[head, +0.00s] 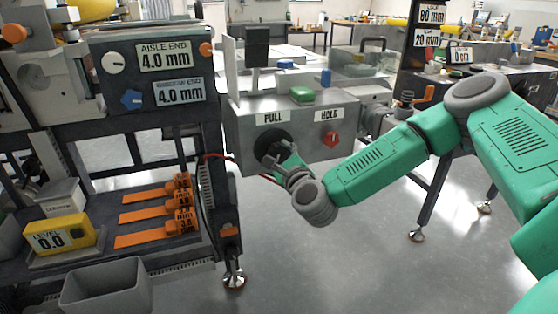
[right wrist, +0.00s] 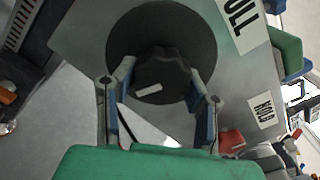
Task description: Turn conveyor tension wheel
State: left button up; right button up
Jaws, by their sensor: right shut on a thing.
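The tension wheel, a dark round knob (head: 267,141) on a larger black disc, sits on the front of the grey metal box (head: 237,142) below the PULL label. In the right wrist view, the lobed knob (right wrist: 162,68) has a small pale mark on its face. My right gripper (head: 283,160) is at the wheel, and in the right wrist view its fingers (right wrist: 160,85) are shut on the knob from both sides. The contact points are partly hidden. My left gripper is not in view.
A red knob (head: 331,139) under the HOLD label is right of the wheel. A panel (head: 120,92) with two 4.0 mm displays stands left. Orange tagged strips (head: 150,217) lie lower left.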

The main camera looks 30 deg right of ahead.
jog(key=shift+s+a+f+m+b, duration=0.15)
jog(key=shift+f+m+b, duration=0.15)
jog(key=shift+f+m, duration=0.15)
jog(key=o, duration=1.2)
jog(key=shift+r, duration=0.2)
jog(key=v, duration=1.1)
jog(key=shift+s, duration=0.4)
jog(key=shift+a, duration=0.1)
